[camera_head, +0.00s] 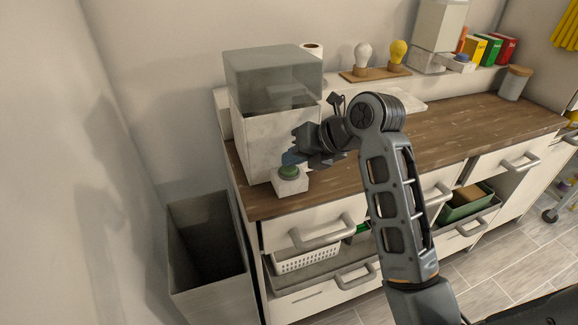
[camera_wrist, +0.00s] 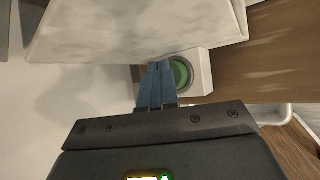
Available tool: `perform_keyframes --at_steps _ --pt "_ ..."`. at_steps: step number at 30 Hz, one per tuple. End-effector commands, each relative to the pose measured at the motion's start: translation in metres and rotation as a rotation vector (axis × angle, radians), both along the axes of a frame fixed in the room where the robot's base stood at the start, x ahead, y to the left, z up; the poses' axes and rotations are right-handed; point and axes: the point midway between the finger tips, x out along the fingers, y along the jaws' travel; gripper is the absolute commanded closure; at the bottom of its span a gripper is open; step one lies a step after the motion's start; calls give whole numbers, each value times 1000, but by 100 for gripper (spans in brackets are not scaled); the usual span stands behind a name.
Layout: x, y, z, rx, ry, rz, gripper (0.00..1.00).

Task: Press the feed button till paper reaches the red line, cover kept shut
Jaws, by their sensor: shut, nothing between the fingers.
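A white marbled box-shaped machine (camera_head: 268,140) stands at the left end of the wooden counter, with a grey see-through cover (camera_head: 272,78) over its top. I see no open gap under the cover. A round green button (camera_head: 289,171) sits on a small white block (camera_head: 291,186) at the machine's front; it also shows in the wrist view (camera_wrist: 180,73). My gripper (camera_head: 291,158) is shut and empty, its blue fingertips (camera_wrist: 158,66) close beside the button, overlapping its left edge in the wrist view. I cannot tell whether they touch it. I make out no paper strip or red line.
A tall grey open bin (camera_head: 212,250) stands on the floor left of the counter. A wooden board (camera_head: 376,74) with two bulbs, a white roll (camera_head: 312,50) and a lidded jar (camera_head: 514,84) are at the back. The counter's right part (camera_head: 470,115) is mostly clear.

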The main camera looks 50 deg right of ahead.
Motion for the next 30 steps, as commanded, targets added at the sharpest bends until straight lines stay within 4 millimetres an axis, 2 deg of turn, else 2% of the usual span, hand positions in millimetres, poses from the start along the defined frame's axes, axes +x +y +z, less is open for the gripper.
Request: perform_keyframes --at_steps 7,17,30 --pt "0 0 1 0 1 1 100" --pt "0 0 16 0 1 1 100" --pt "0 0 20 0 1 1 100"
